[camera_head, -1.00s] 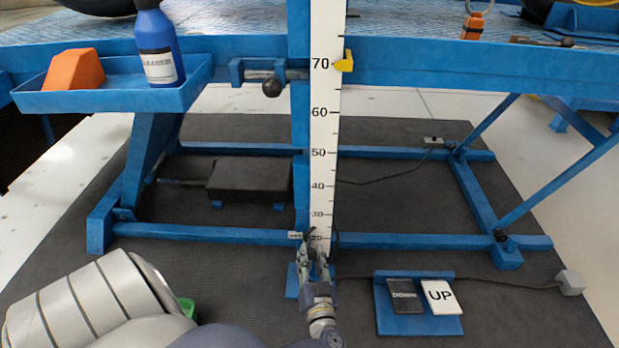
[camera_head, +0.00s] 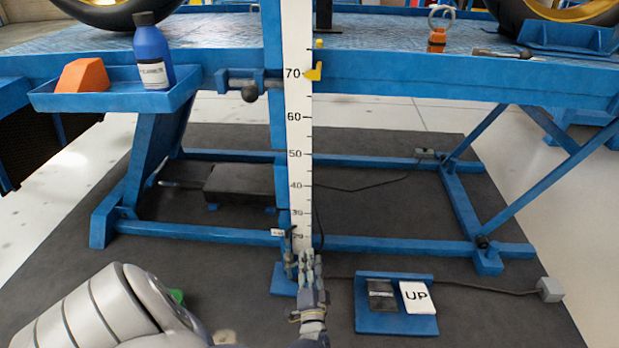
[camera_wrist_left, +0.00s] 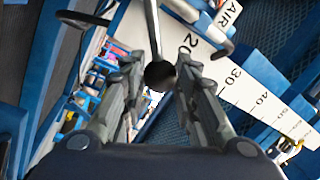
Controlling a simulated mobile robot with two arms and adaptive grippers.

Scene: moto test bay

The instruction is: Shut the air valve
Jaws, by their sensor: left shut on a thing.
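The air valve sits low on the blue post, by a small white tag (camera_head: 278,232) in the head view. Its lever is a thin rod ending in a black ball knob (camera_wrist_left: 160,75), seen in the left wrist view below the "AIR" lettering. My left gripper (camera_head: 309,258) is at the foot of the white scale (camera_head: 299,130). In the wrist view, my left gripper's fingers (camera_wrist_left: 157,80) stand on both sides of the knob, shut on it. In the head view the hand hides most of the lever. My right gripper is not in view.
A pedal plate (camera_head: 397,322) with a dark pedal and a white "UP" pedal (camera_head: 416,297) lies right of the hand. Blue lift base rails (camera_head: 420,243) run behind. A tray (camera_head: 115,102) with a blue bottle (camera_head: 151,50) and orange block (camera_head: 83,76) hangs above left.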

